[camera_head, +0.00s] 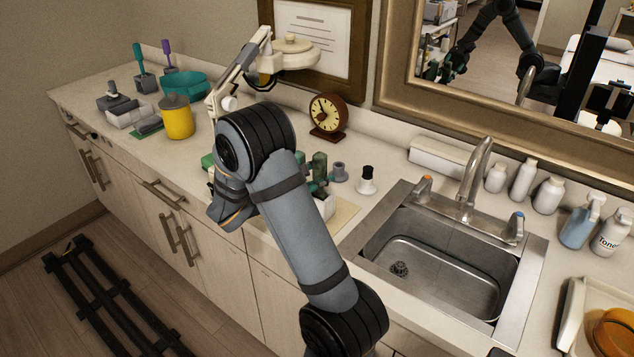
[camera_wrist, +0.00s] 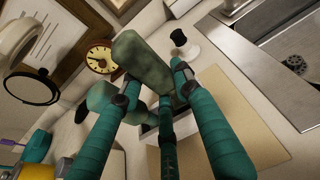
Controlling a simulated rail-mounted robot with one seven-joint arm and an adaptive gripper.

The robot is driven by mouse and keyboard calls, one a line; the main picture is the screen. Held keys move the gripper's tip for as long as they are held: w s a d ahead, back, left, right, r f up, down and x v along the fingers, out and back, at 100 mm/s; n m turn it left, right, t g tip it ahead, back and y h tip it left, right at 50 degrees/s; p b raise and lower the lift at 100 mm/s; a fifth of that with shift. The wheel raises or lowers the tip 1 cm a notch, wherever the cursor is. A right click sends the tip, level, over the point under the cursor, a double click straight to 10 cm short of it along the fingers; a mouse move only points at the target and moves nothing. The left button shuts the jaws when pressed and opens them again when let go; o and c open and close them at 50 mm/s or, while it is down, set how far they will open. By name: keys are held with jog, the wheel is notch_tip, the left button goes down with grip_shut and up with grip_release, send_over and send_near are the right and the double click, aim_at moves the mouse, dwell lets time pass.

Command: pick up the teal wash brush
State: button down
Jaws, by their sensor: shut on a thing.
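The teal wash brush (camera_head: 139,57) appears to be the teal-handled item standing upright at the far left of the counter, its lower end in or on a grey block. My gripper (camera_head: 318,180) is well to the right of it, over the tan mat left of the sink, partly hidden by my arm. In the wrist view my teal fingers (camera_wrist: 158,82) are closed in on a mottled green block (camera_wrist: 145,58); the exact contact is hard to see. A second mottled green piece (camera_wrist: 99,95) shows behind the left finger. The brush itself is not clearly visible in the wrist view.
A purple-handled item (camera_head: 167,48), teal bowl (camera_head: 190,80) and yellow jar (camera_head: 178,120) stand near the brush. A white lamp (camera_head: 285,53) and clock (camera_head: 328,116) stand between them and my gripper. The sink (camera_head: 440,260) and several bottles are at right.

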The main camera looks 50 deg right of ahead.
jog(key=shift+f, duration=0.65)
jog(key=shift+s+a+f+b, duration=0.1)
jog(key=shift+f+b, duration=0.35)
jog(key=c, duration=1.7)
grip_release()
jog(key=o, duration=0.4)
